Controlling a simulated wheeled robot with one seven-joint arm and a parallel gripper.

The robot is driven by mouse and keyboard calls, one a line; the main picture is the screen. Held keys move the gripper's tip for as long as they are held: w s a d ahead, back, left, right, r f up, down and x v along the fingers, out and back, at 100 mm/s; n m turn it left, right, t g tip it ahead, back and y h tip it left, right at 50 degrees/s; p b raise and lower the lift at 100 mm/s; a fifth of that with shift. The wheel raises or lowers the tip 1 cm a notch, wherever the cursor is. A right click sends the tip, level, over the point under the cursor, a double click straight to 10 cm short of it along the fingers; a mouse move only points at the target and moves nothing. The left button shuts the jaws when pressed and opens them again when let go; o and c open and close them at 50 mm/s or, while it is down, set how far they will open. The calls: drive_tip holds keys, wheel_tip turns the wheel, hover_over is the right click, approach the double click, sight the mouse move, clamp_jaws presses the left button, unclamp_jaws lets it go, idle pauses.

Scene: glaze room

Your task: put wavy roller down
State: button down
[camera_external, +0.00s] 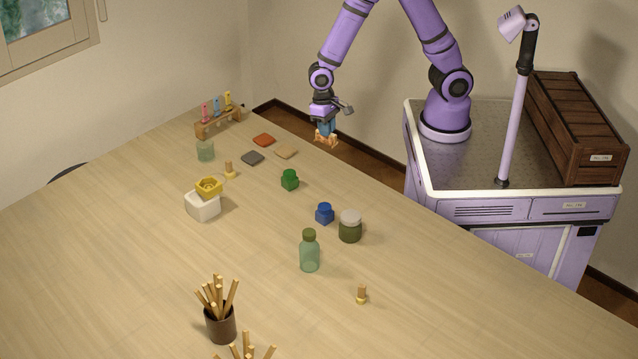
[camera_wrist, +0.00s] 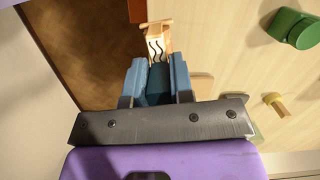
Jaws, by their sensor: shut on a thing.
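My gripper (camera_external: 326,127) hangs fingers-down at the table's far right edge, above table height as far as I can judge. It is shut on the wavy roller (camera_external: 327,140), a small pale wooden piece. In the wrist view the blue fingers of my gripper (camera_wrist: 158,82) close on a dark teal part. The wavy roller (camera_wrist: 157,36) sticks out beyond them and shows black wavy lines. Brown floor and the pale tabletop (camera_wrist: 215,45) both show behind it.
A green jar (camera_external: 290,180) and a blue jar (camera_external: 325,213) stand nearer the camera. The left foreground tabletop (camera_external: 100,260) is clear.

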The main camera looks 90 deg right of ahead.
drive_tip(key=s+a+m, duration=0.3)
drive_tip(key=s+m, duration=0.2)
drive_tip(key=s, duration=0.6)
drive_tip(key=shift+s+a, duration=0.15)
drive_tip(key=shift+f, duration=0.15)
drive_tip(key=w, duration=0.4)
drive_tip(key=w+a+f, duration=0.1)
drive_tip(key=w, duration=0.4)
drive_tip(key=w+a, duration=0.1)
drive_tip(key=w, duration=0.4)
drive_tip(key=shift+w+a+f, duration=0.1)
drive_tip(key=shift+w+f, duration=0.05)
drive_tip(key=shift+w, duration=0.1)
drive_tip(key=f, duration=0.1)
drive_tip(key=w+f, duration=0.1)
drive_tip(key=f, duration=0.1)
drive_tip(key=shift+w+a, duration=0.1)
drive_tip(key=shift+w, duration=0.1)
drive_tip(key=shift+f, duration=0.15)
drive_tip(key=shift+s+f, duration=0.1)
drive_tip(key=shift+f, duration=0.25)
drive_tip(key=shift+f, duration=0.25)
